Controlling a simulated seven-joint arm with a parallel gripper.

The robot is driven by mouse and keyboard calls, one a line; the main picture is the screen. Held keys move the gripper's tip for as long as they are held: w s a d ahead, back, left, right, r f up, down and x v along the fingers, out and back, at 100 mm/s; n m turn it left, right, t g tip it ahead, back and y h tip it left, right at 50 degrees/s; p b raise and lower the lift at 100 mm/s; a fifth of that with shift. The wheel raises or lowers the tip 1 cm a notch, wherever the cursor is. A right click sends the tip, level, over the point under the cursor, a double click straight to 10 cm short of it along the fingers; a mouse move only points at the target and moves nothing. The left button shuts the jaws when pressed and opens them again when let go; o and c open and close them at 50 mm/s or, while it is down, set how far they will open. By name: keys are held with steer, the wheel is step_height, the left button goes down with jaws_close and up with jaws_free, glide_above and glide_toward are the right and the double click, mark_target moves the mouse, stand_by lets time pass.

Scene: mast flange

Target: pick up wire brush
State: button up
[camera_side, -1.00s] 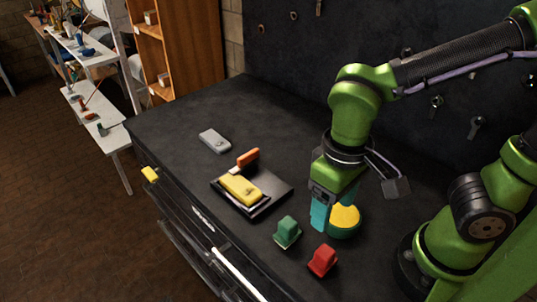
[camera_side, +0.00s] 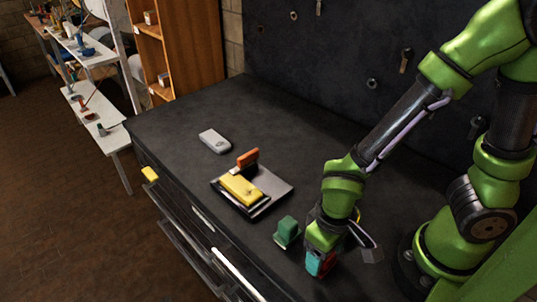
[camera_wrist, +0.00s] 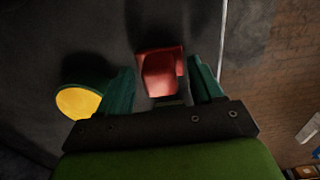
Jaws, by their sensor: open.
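A red block-like object with a raised grip (camera_wrist: 160,72), possibly the wire brush, lies on the dark bench top. In the wrist view it is between the two teal fingers of my gripper (camera_wrist: 163,80), which are open with a gap on each side. In the side view my gripper (camera_side: 320,264) is low over it at the bench's front right and mostly hides it. A similar green object (camera_side: 287,230) stands just to the left. I cannot see bristles on any of these, so which is the wire brush is not certain.
A black tray (camera_side: 275,193) holds a yellow object (camera_side: 240,188), with an orange-handled item (camera_side: 247,158) at its back edge. A grey box (camera_side: 214,140) lies farther back. A round yellow-topped object (camera_wrist: 80,102) sits beside my gripper. The back left of the bench is clear.

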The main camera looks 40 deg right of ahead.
steer(key=shift+f, duration=0.2)
steer(key=c, duration=1.1)
steer(key=shift+r, duration=0.15)
step_height(320, 180, up, 10)
steer(key=shift+f, duration=0.1)
